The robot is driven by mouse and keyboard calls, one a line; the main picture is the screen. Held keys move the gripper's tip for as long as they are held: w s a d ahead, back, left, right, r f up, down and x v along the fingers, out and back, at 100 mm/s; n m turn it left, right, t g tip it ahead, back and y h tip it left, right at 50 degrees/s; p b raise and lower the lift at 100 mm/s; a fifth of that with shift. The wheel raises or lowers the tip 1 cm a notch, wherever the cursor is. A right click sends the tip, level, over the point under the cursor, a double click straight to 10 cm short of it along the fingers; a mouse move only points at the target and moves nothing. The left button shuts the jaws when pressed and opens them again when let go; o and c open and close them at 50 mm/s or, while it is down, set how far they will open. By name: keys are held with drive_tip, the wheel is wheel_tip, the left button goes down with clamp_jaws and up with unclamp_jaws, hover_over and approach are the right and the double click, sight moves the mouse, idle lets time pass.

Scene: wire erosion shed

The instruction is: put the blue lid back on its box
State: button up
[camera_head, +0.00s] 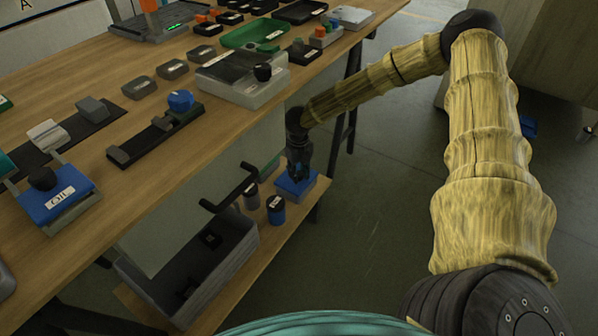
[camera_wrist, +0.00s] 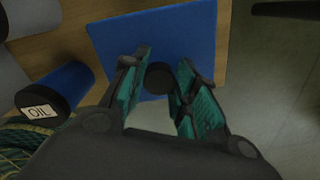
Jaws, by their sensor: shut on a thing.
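A square blue lid (camera_head: 296,184) with a black knob is at the right end of the lower shelf. The lid (camera_wrist: 190,30) and its round black knob (camera_wrist: 159,78) also show in the wrist view. My gripper (camera_head: 298,170) points down over the lid, and in the wrist view its teal-padded fingers (camera_wrist: 159,82) are shut on the knob. Whether the lid rests on a box or on the shelf, I cannot tell. A box with a blue lid labelled OIL (camera_head: 60,200) and a black knob stands on the bench at left.
A grey open crate (camera_head: 245,246) is farther left on the shelf. The bench (camera_head: 225,135) above holds several boxes and trays. Open floor lies right.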

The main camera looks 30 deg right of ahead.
idle(0.3)
drive_tip(key=o, duration=1.1)
drive_tip(key=o, duration=0.5)
drive_tip(key=shift+r, duration=0.15)
